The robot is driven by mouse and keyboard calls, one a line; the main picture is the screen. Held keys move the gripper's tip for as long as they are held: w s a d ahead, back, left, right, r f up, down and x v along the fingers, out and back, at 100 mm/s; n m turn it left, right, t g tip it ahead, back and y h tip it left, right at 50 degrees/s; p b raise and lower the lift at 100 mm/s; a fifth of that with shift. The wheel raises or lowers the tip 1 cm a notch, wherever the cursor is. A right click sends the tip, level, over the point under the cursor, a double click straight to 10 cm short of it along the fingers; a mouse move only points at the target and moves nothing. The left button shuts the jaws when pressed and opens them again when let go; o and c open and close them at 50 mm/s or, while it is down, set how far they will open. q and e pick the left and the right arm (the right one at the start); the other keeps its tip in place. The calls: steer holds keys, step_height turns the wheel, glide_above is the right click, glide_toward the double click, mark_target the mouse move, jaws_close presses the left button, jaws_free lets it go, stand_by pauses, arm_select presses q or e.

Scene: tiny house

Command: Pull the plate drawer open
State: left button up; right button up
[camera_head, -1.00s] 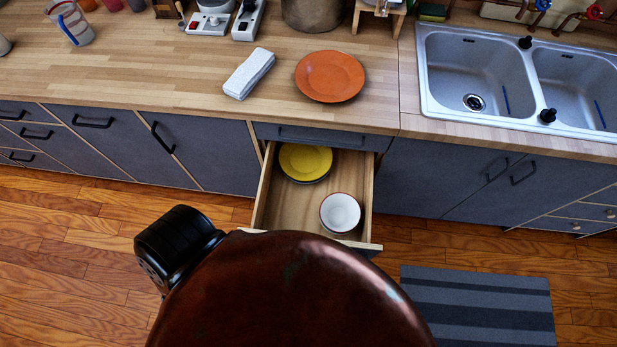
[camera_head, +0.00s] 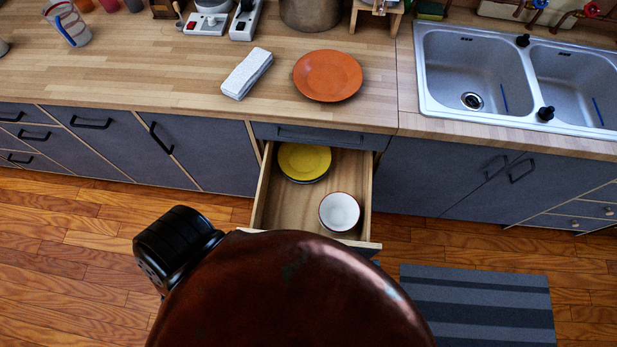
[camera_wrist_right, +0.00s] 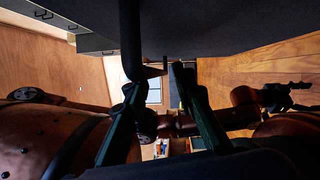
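The plate drawer (camera_head: 294,208) stands pulled out from under the counter in the head view. A yellow plate (camera_head: 304,160) lies at its back, on top of another dish, and a white bowl (camera_head: 339,212) sits near its front right. The drawer's front face and handle are hidden from above, partly by my own brown body. In the right wrist view my right gripper (camera_wrist_right: 157,80) has its two fingers apart. A dark bar (camera_wrist_right: 130,40), perhaps a handle, runs close to the left finger beside a dark panel. I see no clear grip on it.
The counter (camera_head: 150,75) above holds an orange plate (camera_head: 328,75), a white cloth-like block (camera_head: 247,73) and a double sink (camera_head: 475,75). Closed grey cupboards flank the drawer. A striped mat (camera_head: 478,305) lies on the wooden floor at right, with clear floor at left.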

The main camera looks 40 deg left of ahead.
steer(key=w+d, duration=0.1)
steer(key=d, duration=0.6)
steer(key=shift+w+d+f, duration=0.2)
steer(key=shift+d+f, duration=0.05)
steer(key=shift+d, duration=0.1)
